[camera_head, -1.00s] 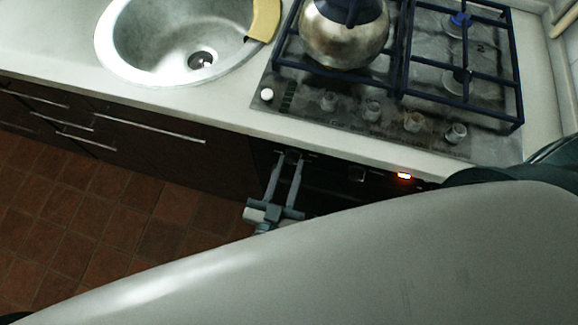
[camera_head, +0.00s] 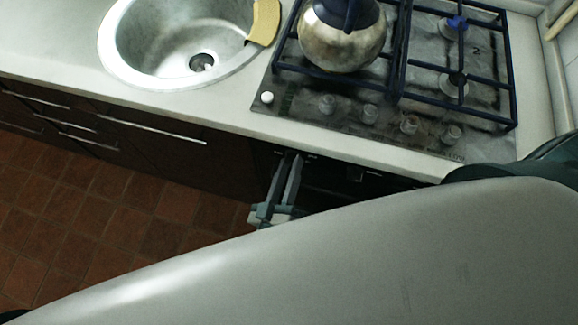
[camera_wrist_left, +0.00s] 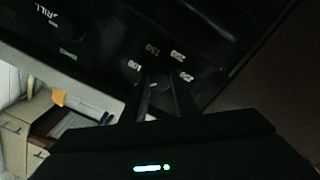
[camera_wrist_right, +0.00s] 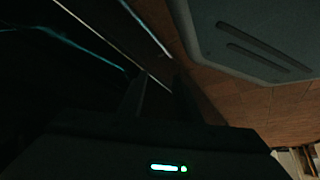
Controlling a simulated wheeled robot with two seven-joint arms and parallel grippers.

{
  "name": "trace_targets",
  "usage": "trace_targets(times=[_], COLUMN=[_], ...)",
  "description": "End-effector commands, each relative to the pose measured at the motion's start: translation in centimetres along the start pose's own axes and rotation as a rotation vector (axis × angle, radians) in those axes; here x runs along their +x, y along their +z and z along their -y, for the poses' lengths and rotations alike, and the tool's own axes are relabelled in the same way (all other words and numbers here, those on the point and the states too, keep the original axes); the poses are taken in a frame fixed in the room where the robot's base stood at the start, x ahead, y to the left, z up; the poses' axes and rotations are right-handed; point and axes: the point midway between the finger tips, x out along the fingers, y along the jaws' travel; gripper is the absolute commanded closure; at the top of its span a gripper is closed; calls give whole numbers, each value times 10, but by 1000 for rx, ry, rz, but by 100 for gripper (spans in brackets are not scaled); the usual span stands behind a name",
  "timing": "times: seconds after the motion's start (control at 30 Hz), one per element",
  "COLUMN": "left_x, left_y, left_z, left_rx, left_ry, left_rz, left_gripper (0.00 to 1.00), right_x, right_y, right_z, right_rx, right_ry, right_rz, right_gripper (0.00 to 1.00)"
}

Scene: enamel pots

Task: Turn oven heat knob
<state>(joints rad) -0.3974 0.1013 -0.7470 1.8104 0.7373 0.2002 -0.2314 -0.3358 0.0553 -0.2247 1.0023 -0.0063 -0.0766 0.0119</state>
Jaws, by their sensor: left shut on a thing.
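The oven's dark front panel (camera_head: 330,178) is under the hob. In the head view my left gripper (camera_head: 291,158) reaches up to its left part, fingers against the panel. In the left wrist view my left gripper (camera_wrist_left: 158,78) is shut on the oven heat knob (camera_wrist_left: 160,95), a dark knob ringed by pale numbers. The fingers hide most of it, so its pointer setting cannot be read. My right gripper is hidden in the head view; in the right wrist view its fingers (camera_wrist_right: 160,78) are apart, with nothing seen between them.
Above is a counter with a sink (camera_head: 180,45), a kettle (camera_head: 343,40) and a gas hob (camera_head: 455,95) with its own knobs. A second knob (camera_wrist_left: 12,28) marked for the grill is on the panel. Tiled floor (camera_head: 110,225) is open at left.

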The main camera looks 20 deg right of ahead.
Motion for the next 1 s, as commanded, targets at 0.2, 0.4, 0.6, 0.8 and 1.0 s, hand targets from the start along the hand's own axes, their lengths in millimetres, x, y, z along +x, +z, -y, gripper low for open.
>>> trace_targets(times=[0.2,0.4,0.6,0.8,1.0], left_x=[0,0,0,0,0], left_y=[0,0,0,0,0], left_z=[0,0,0,0,-1], left_rx=[-203,-394,-564,-684,-746], left_ry=[-1,-1,0,-1,-1], left_rz=[-1,0,0,0,0], left_gripper=[96,96,96,96,96], right_x=[-3,-3,-1,0,1], right_y=[9,12,8,-2,-4], right_z=[-11,-11,-6,-2,-1], right_rx=[-10,-10,-7,-5,-5], right_ry=[9,9,5,1,0], right_rz=[18,24,15,-4,-10], right_gripper=[69,69,69,69,69])
